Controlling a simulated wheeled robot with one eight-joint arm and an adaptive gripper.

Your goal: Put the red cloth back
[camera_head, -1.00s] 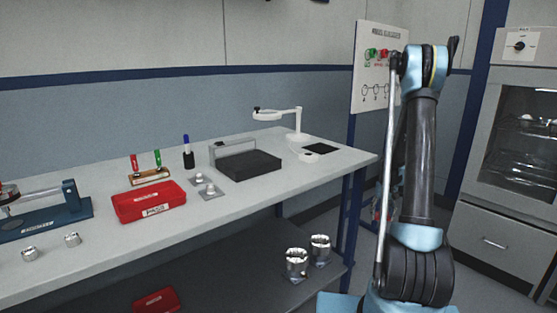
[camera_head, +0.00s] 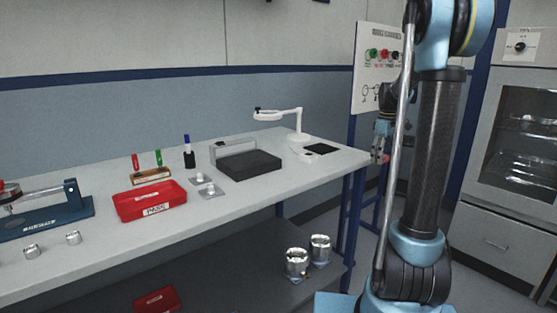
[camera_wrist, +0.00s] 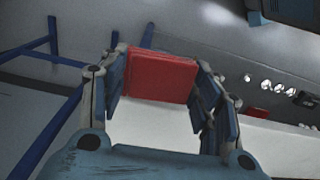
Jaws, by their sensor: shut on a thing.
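My gripper (camera_wrist: 160,62) is shut on the red cloth (camera_wrist: 161,76), a flat red rectangle pinched between its two fingers in the wrist view. In the head view my gripper (camera_head: 380,153) hangs just past the right end of the workbench, partly behind my arm. Only a small bit of red shows at its fingertips there. A red bin (camera_head: 150,201) with a white label stands on the bench top; its inside is hard to make out.
The grey workbench (camera_head: 105,245) carries a black tray (camera_head: 252,163), a white magnifier lamp (camera_head: 297,121), a pen stand (camera_head: 151,176) and metal parts. Shiny cups (camera_head: 297,262) and another red box (camera_head: 157,300) are on the lower shelf. A wall board (camera_head: 371,65) and a cabinet (camera_head: 515,140) stand right.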

